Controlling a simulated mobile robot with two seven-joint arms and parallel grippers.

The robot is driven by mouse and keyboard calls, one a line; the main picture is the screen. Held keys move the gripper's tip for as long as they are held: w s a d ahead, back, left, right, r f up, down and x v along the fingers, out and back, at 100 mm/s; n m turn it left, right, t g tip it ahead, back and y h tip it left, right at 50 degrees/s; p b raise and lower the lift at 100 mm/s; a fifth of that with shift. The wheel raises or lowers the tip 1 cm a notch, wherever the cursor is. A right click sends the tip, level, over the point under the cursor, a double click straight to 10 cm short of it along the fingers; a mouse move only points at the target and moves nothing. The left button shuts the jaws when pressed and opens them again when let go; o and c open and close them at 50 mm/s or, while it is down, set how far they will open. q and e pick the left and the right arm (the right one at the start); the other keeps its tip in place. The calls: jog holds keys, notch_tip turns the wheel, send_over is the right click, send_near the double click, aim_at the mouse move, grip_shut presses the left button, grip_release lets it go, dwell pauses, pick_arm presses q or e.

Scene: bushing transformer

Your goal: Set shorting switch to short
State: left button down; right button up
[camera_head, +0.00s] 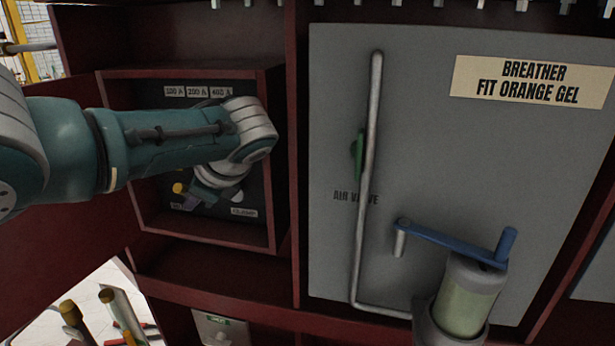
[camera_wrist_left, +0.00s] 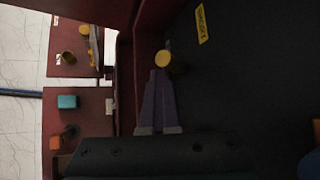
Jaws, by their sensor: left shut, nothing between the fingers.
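My left arm reaches across the head view into a dark recessed panel (camera_head: 150,93) with a red frame. My left gripper (camera_head: 190,203) is low in that recess, mostly hidden by its own wrist. In the left wrist view its purple fingers (camera_wrist_left: 160,76) are closed together and empty. A round yellow knob (camera_wrist_left: 163,58) is right at the fingertips; I cannot tell whether they touch it. A yellow knob also shows in the head view (camera_head: 179,188), beside the gripper. A small yellow label (camera_wrist_left: 202,24) is on the dark panel; its text is hard to read. My right gripper is out of view.
Labels for 100 A, 200 A and 400 A (camera_head: 197,91) top the recess, with a clamp label (camera_head: 244,212) low right. Right of it stands a grey board (camera_head: 430,130) with a pipe (camera_head: 371,130), a blue lever (camera_head: 450,243) and a breather cylinder (camera_head: 466,295).

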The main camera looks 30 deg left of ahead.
pick_arm(q)
jog(key=p+v, duration=0.1)
jog(key=v, duration=0.8)
jog(key=shift+d+r, duration=0.2)
jog(key=shift+r, duration=0.1)
